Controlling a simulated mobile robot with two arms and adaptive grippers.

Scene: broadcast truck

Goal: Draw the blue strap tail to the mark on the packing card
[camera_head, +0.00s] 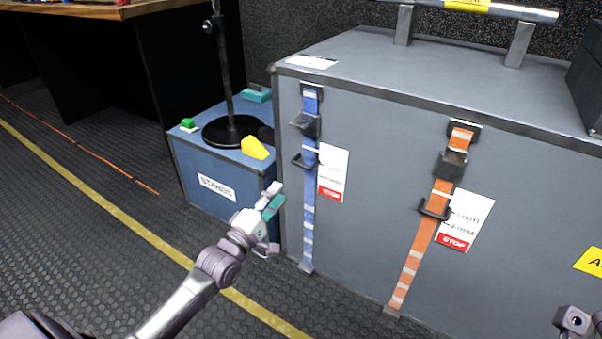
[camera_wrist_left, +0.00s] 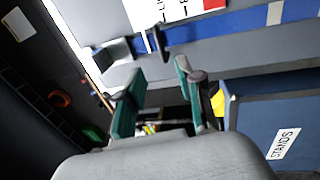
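The blue strap (camera_head: 308,215) runs down the front of the grey case, through a dark buckle (camera_head: 305,125) and past a black pull handle (camera_head: 301,161). Its white packing card (camera_head: 333,168), with a red STOP band, is beside it on the right. In the left wrist view, the strap (camera_wrist_left: 243,24), the card (camera_wrist_left: 165,10) and the black handle (camera_wrist_left: 163,43) lie beyond the fingers. My left gripper (camera_head: 271,215) is open and empty, left of the strap and below the handle; its teal-padded fingers (camera_wrist_left: 158,95) are apart. My right gripper's fingers are not in view.
An orange strap (camera_head: 418,245) with its own card (camera_head: 466,220) is on the same case (camera_head: 375,190). A blue STANDS box (camera_head: 208,170), carrying a black stand base (camera_head: 232,132) and a yellow block (camera_head: 254,148), stands left of the case. Open floor lies further left.

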